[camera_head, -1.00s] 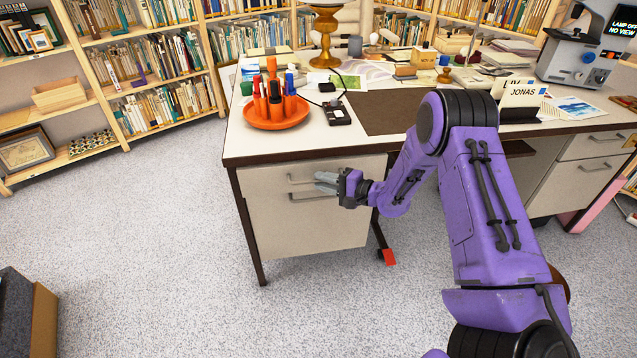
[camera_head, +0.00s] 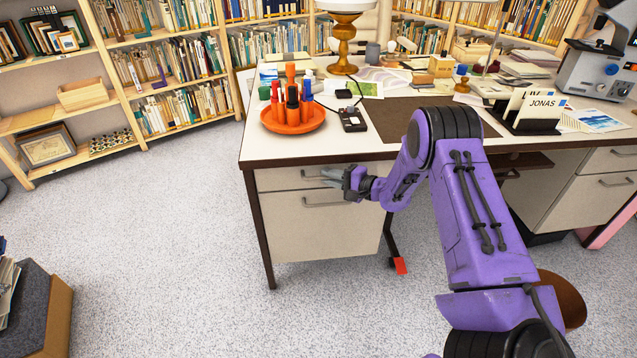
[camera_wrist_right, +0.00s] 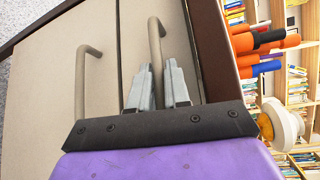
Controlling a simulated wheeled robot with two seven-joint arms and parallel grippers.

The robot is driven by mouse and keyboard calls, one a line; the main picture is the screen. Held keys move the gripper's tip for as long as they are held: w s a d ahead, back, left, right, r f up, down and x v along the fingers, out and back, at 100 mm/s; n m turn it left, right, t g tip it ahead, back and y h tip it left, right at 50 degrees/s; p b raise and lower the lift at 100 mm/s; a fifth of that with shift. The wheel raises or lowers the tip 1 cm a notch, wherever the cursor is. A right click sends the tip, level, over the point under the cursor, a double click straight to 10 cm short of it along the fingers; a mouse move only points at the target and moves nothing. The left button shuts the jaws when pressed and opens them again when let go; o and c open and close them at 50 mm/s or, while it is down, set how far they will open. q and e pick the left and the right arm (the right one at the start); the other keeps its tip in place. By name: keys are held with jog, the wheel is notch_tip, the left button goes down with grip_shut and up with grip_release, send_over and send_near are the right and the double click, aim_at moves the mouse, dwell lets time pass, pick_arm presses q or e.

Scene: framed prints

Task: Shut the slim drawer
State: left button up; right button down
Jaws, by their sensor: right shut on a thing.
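The slim drawer (camera_head: 280,180) is the shallow upper front in the desk's left pedestal, just under the desktop. Its front looks about level with the deeper drawer below; I cannot tell if a small gap is left. Its bar handle (camera_wrist_right: 155,38) runs down between the fingers of my right gripper (camera_wrist_right: 160,85) in the wrist view. In the head view my right gripper (camera_head: 333,178) is at this handle, shut on it, and covers part of the drawer front. My left gripper is out of view.
The deeper drawer (camera_head: 320,235) below has its own handle (camera_head: 322,204). On the desktop (camera_head: 255,145) stand an orange tray of pens (camera_head: 293,125), a black device (camera_head: 352,120) and a brass lamp (camera_head: 343,50).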

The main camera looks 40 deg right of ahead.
jog(key=shift+w+r, duration=0.15)
jog(key=c, duration=1.4)
grip_release()
jog(key=shift+c, duration=0.2)
jog(key=shift+d, duration=0.1)
jog(key=p+v, duration=0.1)
jog(key=v, duration=0.9)
jog(key=shift+s, duration=0.3)
jog(key=shift+d, duration=0.1)
